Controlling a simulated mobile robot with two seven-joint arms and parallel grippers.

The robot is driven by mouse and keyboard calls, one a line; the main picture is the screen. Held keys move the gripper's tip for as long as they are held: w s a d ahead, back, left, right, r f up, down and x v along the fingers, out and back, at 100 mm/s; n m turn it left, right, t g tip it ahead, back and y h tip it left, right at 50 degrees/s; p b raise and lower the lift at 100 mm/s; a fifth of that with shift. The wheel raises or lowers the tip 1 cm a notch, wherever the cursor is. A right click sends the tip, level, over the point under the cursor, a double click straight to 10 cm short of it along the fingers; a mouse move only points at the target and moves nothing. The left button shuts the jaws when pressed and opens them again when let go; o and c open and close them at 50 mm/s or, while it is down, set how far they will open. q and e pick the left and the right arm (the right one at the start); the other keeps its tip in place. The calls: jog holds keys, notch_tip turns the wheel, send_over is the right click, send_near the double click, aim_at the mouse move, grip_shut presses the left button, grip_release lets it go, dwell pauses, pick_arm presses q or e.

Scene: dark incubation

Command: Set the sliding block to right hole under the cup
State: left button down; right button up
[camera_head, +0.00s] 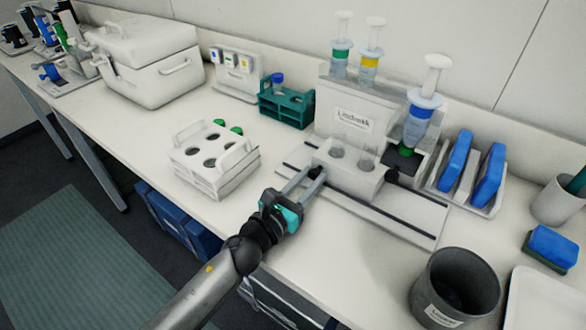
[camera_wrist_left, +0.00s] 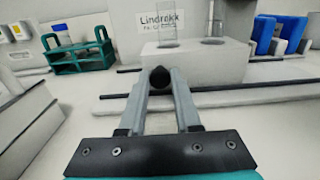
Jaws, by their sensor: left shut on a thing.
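The white sliding block (camera_head: 349,181) sits on the rail base (camera_head: 420,217) in front of the labelled stand (camera_head: 352,122). Clear tubes stand in its two holes. A black knob shows on each side of the block. My left gripper (camera_head: 307,182) is shut on the left knob, which shows between the fingertips (camera_wrist_left: 160,80) in the left wrist view; the block (camera_wrist_left: 195,66) is just behind it. A blue-collared syringe-like cup (camera_head: 422,112) with a green tip hangs at the stand's right, to the right of the block's right hole. My right gripper is not in view.
A white rack (camera_head: 213,170) with several holes stands left of my left gripper. A teal rack (camera_head: 287,107) is behind. Blue items in a holder (camera_head: 470,180) stand right of the rail, and a dark grey bin (camera_head: 455,285) is at front right. Bare rail lies right of the block.

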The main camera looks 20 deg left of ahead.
aim_at(348, 180)
pick_arm(q)
jog(key=d, duration=0.2)
jog(key=s+d, duration=0.1)
jog(key=d, duration=0.1)
jog(key=s+d, duration=0.1)
jog(key=d, duration=0.1)
jog(key=shift+s+d+f, duration=0.1)
jog(key=shift+s+d, duration=0.1)
jog(key=c, duration=0.6)
grip_release()
